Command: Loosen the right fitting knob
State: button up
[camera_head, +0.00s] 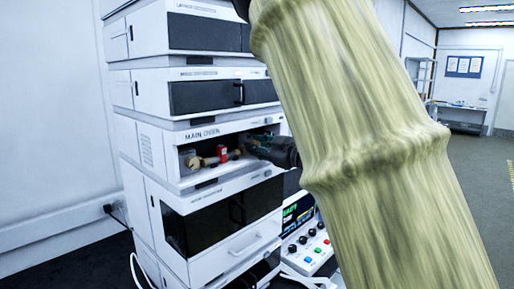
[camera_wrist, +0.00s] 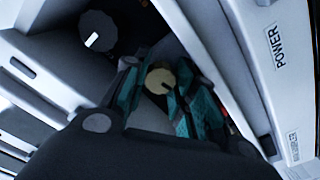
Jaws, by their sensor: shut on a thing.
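My gripper (camera_head: 252,144) reaches from the right into the open bay of the module marked MAIN OVEN. In the wrist view, its teal-padded fingers (camera_wrist: 158,88) are on either side of a tan round knob (camera_wrist: 160,80) with a pale mark on its face, and they are shut on it. I take this as the right fitting knob. In the head view a small tan part (camera_head: 236,153) shows just left of the fingertips, and another tan knob (camera_head: 193,161) is at the bay's left. A red cylinder (camera_head: 221,153) stands between them.
The white instrument stack (camera_head: 155,120) surrounds the bay closely above and below. A black dial (camera_wrist: 98,32) with a white mark is near the fingers in the wrist view. A control panel with buttons (camera_head: 310,250) is at lower right. Open floor (camera_head: 480,190) lies farther right.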

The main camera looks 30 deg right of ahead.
jog(key=shift+r+n+b, duration=0.1)
jog(key=shift+n+b, duration=0.3)
jog(key=shift+b, duration=0.05)
dwell(1.4)
jog(key=o, duration=0.8)
jog(key=shift+s, duration=0.1)
jog(key=shift+o, duration=1.2)
jog(key=shift+s+r, duration=0.1)
jog(key=shift+s, duration=0.15)
jog(key=v, duration=0.8)
jog(key=shift+d, duration=0.1)
